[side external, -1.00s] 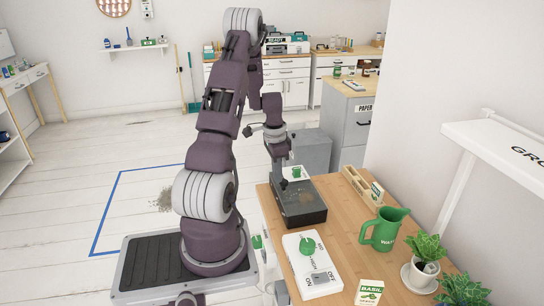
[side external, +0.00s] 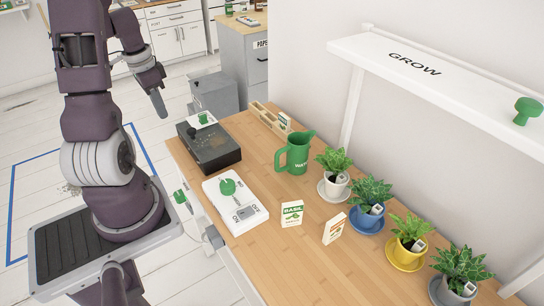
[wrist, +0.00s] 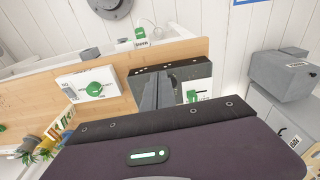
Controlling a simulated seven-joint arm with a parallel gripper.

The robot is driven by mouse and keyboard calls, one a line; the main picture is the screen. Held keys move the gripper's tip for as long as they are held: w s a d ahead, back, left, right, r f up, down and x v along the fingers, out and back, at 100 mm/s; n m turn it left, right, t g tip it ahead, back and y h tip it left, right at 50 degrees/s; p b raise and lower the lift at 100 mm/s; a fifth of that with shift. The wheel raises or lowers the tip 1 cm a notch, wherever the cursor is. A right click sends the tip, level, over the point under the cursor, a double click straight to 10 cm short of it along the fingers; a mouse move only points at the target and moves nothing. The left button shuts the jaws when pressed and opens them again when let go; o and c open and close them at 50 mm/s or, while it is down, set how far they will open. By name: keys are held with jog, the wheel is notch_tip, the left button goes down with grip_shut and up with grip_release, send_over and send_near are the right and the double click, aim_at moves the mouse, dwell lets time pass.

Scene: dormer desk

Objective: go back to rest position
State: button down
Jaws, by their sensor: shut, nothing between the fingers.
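My gripper (side external: 159,104) hangs in the air in the side external view, left of and above the black box on the wooden desk, apart from everything. Its fingers point down and are closed together with nothing held. In the wrist view the closed grey fingers (wrist: 157,92) show in front of the black box (wrist: 172,65) and cover part of it. In the side external view my arm stands folded upright on its base, left of the desk.
The desk (side external: 260,170) holds the black box (side external: 218,155), a white switch panel with a green knob (side external: 228,187), a green watering can (side external: 295,155), seed packets and several potted plants. A white GROW shelf (side external: 420,60) overhangs the right side. A grey cabinet (side external: 215,97) stands behind.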

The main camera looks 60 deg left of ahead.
jog(key=w+d+r+t, duration=0.1)
jog(key=w+d+r, duration=0.25)
jog(key=d, duration=0.35)
jog(key=w+d+r+t, duration=0.1)
jog(key=w+d+r, duration=0.2)
jog(key=d+r, duration=0.3)
jog(key=w+d+r, duration=0.3)
jog(key=d, duration=0.5)
jog(key=s+d+r+t, duration=0.2)
jog(key=s+d+r, duration=0.2)
jog(key=s+d, duration=0.6)
jog(key=d, duration=0.3)
jog(key=shift+s+d, duration=0.25)
jog(key=shift+d, duration=0.15)
